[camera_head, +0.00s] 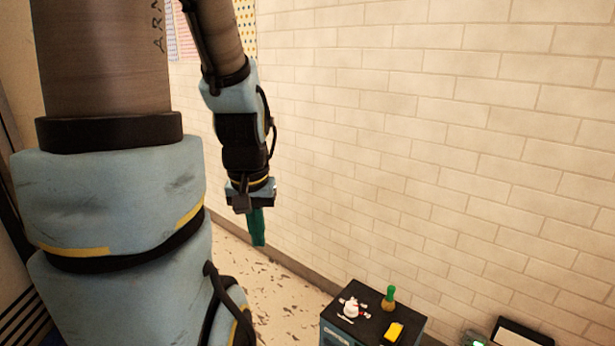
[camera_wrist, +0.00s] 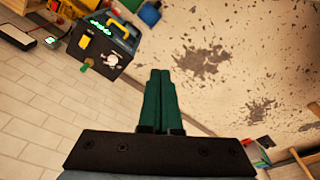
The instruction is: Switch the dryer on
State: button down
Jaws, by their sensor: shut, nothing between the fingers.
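My gripper (camera_head: 257,238) hangs down near the brick wall with its green fingers together. The fingers also show shut and empty in the wrist view (camera_wrist: 160,80). A box with a black top and a blue side (camera_head: 375,320), which seems to be the dryer, stands lower right of my gripper, well apart from it. It also shows at the upper left of the wrist view (camera_wrist: 97,52). A white knob-like part (camera_head: 351,308), a green-topped part (camera_head: 389,297) and a yellow part (camera_head: 395,331) are on its top. I cannot tell which is the switch.
A pale brick wall (camera_head: 430,130) runs behind the box. A dark-framed flat device (camera_head: 522,332) is at the lower right. Blue and green items (camera_wrist: 148,12) lie beyond the box in the wrist view. The speckled floor (camera_wrist: 215,60) under my gripper is mostly clear.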

jog(key=m+g+b, duration=0.1)
jog(key=m+b, duration=2.1)
jog(key=m, duration=0.3)
send_over(391, 335)
notch_tip(391, 335, down, 30)
jog(key=shift+s+a, duration=0.2)
jog(key=shift+a, duration=0.05)
jog(key=shift+f, duration=0.1)
notch_tip(391, 335, down, 14)
jog(key=shift+w+d+r+b, duration=0.1)
jog(key=shift+w+b, duration=0.05)
jog(key=shift+b, duration=0.95)
jog(key=shift+d, duration=0.1)
